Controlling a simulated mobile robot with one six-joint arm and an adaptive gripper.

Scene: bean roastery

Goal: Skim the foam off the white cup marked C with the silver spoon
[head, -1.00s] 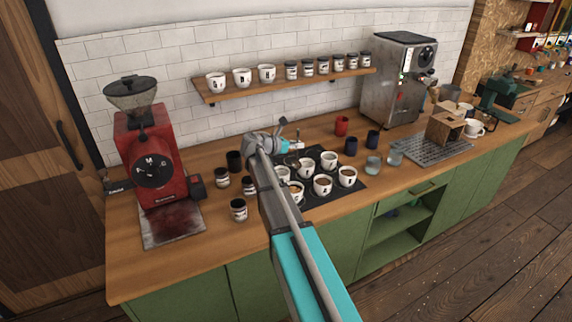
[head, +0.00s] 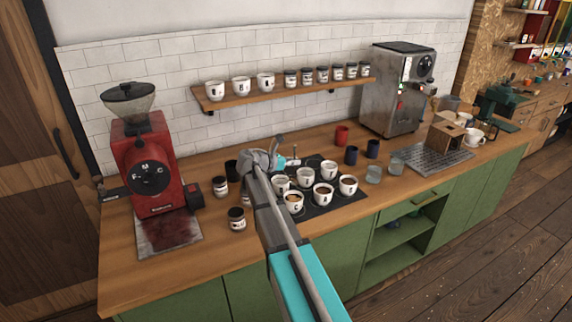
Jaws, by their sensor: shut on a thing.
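White lettered cups stand in rows on a black mat (head: 352,203) mid-counter. The front-left cup (head: 294,203) has a tan, foamy-looking top and a dark letter that may be a C; it is too small to be sure. Two front cups to its right (head: 323,194) (head: 348,185) hold dark coffee. My gripper (head: 289,161) is behind the cups at the back left of the mat, partly hidden by my arm. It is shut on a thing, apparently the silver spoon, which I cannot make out. I cannot see it touching any cup.
A red grinder (head: 150,170) stands left, with dark jars (head: 237,219) between it and my arm. Red and dark blue cups (head: 351,155) and glasses (head: 373,174) stand right of the mat. A shelf (head: 290,91) with cups and jars hangs above. A steel machine (head: 392,95) stands back right.

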